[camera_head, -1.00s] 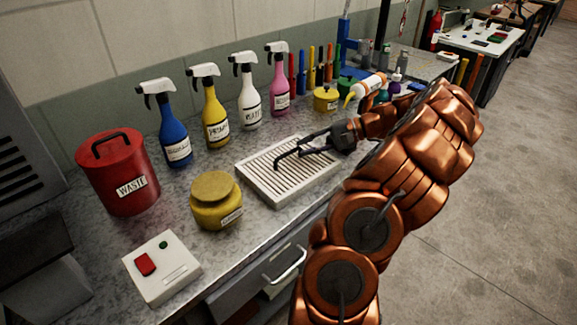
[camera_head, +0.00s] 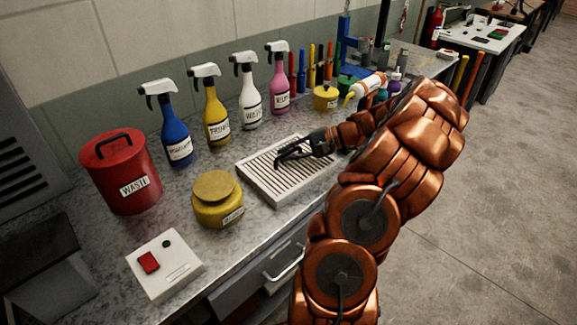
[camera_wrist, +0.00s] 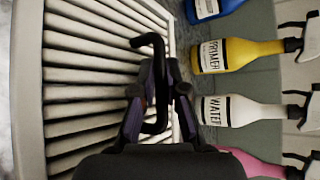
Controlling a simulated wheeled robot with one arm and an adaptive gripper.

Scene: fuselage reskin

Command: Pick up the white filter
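The white filter (camera_head: 262,180) is a rectangular, slatted panel lying flat on the workbench. In the wrist view it (camera_wrist: 85,95) fills the left side, with its pale slats and frame. A thin black bent handle (camera_wrist: 160,50) stands up from its top. My gripper (camera_head: 300,150) is above the middle of the filter. In the wrist view the gripper (camera_wrist: 160,78) has one dark finger on each side of the handle, and the fingers look closed on it. The gripper hides the handle's far end and part of the slats.
Blue, yellow, white and pink spray bottles (camera_head: 250,105) stand behind the filter. A yellow jar (camera_head: 217,205), a red waste bin (camera_head: 122,172) and a white box with a red button (camera_head: 162,268) are left of it.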

